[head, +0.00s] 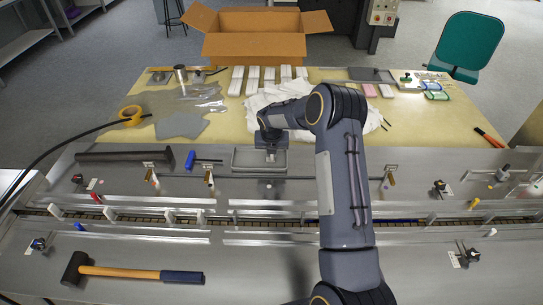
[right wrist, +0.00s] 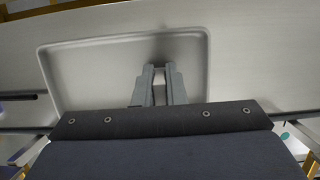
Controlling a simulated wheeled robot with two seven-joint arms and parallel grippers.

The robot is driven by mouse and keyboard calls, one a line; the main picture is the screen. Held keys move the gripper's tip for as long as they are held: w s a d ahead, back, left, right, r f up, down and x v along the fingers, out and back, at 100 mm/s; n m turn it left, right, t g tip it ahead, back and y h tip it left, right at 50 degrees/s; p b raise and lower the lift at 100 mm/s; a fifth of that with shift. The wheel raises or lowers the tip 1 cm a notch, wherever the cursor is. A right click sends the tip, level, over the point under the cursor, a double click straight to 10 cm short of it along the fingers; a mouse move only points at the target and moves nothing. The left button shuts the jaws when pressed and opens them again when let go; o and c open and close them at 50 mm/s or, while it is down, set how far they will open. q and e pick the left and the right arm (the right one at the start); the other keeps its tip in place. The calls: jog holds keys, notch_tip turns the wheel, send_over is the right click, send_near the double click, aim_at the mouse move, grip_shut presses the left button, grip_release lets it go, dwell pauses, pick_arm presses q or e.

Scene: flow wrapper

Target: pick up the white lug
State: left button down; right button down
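Several upright white lugs stand along the conveyor slot in the head view, one at the left (head: 57,211) and another farther right (head: 109,213). My right gripper (head: 270,156) points down over a shallow grey metal tray (head: 238,165). In the right wrist view its two fingers (right wrist: 160,68) reach into the tray (right wrist: 52,75) near its far wall, with a narrow gap between them. I cannot tell whether a lug is between the fingertips. The rest of the visible tray floor is bare. My left gripper is not in view.
A hammer (head: 130,273) lies at the front left. A dark roller (head: 122,156) and a blue-handled tool (head: 191,160) lie left of the tray. Behind are white film (head: 285,95), white boxes (head: 253,80) and an open carton (head: 253,46). The front right deck is mostly clear.

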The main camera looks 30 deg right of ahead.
dwell(0.3)
notch_tip(320, 180, up, 4)
jog(key=shift+p, duration=1.25)
jog(key=shift+s+a+r, duration=0.55)
jog(key=shift+a+r, duration=0.1)
jog(key=shift+r, duration=0.1)
jog(key=s+a+r, duration=0.7)
jog(key=s+a, duration=0.1)
jog(key=a, duration=0.1)
jog(key=shift+s+r, duration=0.25)
jog(key=shift+s, duration=0.05)
